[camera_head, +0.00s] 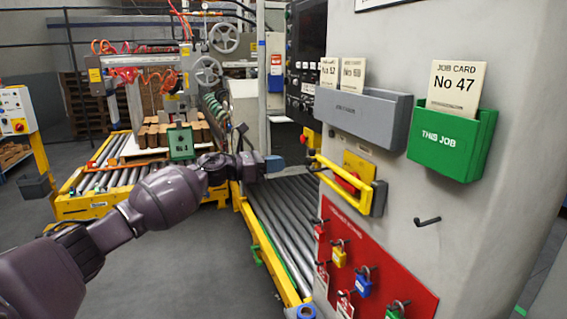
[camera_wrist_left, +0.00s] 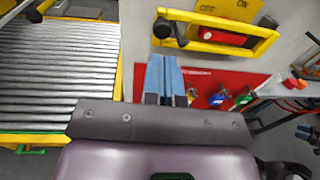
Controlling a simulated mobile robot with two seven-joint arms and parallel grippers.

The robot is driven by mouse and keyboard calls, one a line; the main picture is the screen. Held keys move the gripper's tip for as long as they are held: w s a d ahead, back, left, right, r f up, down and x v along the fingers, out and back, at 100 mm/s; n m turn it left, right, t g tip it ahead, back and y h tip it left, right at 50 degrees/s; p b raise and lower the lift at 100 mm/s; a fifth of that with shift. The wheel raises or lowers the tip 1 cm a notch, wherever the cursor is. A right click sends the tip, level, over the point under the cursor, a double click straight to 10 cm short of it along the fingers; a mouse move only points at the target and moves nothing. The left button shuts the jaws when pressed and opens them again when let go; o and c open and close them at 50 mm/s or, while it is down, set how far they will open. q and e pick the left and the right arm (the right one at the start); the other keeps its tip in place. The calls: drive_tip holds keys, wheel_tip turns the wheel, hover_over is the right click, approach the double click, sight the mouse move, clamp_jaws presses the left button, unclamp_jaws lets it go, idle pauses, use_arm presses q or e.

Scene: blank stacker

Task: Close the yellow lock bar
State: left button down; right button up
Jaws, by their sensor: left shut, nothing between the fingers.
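The yellow lock bar (camera_head: 340,187) is on the grey cabinet face, running across the front of a yellow switch plate (camera_head: 360,168) with a red handle. In the left wrist view the lock bar (camera_wrist_left: 222,48) runs below the red handle (camera_wrist_left: 220,37), between two dark end pieces; the plate has OFF and ON marks. I cannot tell whether the bar is latched. My left gripper (camera_head: 276,163) is shut and empty, left of the bar and apart from it in the head view. Its blue fingers (camera_wrist_left: 166,76) show together in the left wrist view.
A red board (camera_head: 375,265) with hanging padlocks is below the bar. A grey card holder (camera_head: 362,118) and a green card holder (camera_head: 452,142) are above. A black hook (camera_head: 427,221) sticks out at right. A roller conveyor (camera_head: 285,215) runs beside the cabinet.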

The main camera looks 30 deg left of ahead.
use_arm(q)
drive_tip(key=v, duration=0.8)
drive_tip(key=shift+p, duration=0.35)
use_arm(e)
drive_tip(key=shift+w+d+r, duration=0.25)
drive_tip(key=shift+w+r, duration=0.05)
drive_tip(key=shift+r, duration=0.15)
use_arm(q)
drive_tip(key=shift+d, duration=0.15)
